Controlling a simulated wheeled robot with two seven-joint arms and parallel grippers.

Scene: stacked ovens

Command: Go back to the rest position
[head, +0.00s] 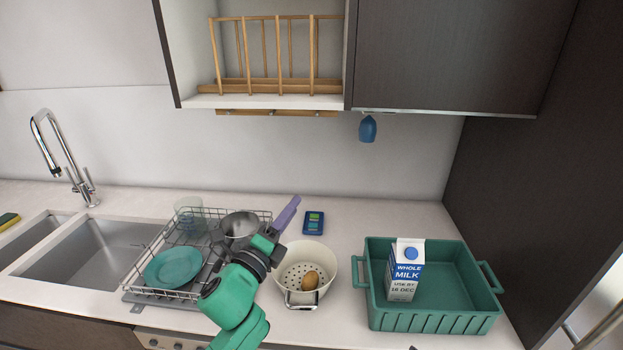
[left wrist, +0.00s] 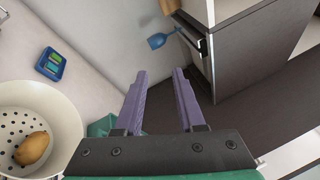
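My left gripper (head: 294,203) is raised over the counter between the dish rack and the colander, its purple fingers pointing up and to the right. In the left wrist view its two fingers (left wrist: 159,75) stand apart with nothing between them, so it is open and empty.
A dish rack (head: 150,262) with a teal plate (head: 173,267) and a metal pot (head: 239,226) stands left of the gripper. Right are a white colander (head: 322,256) holding a potato (head: 310,281), and a green crate (head: 432,322) with a milk carton (head: 405,272).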

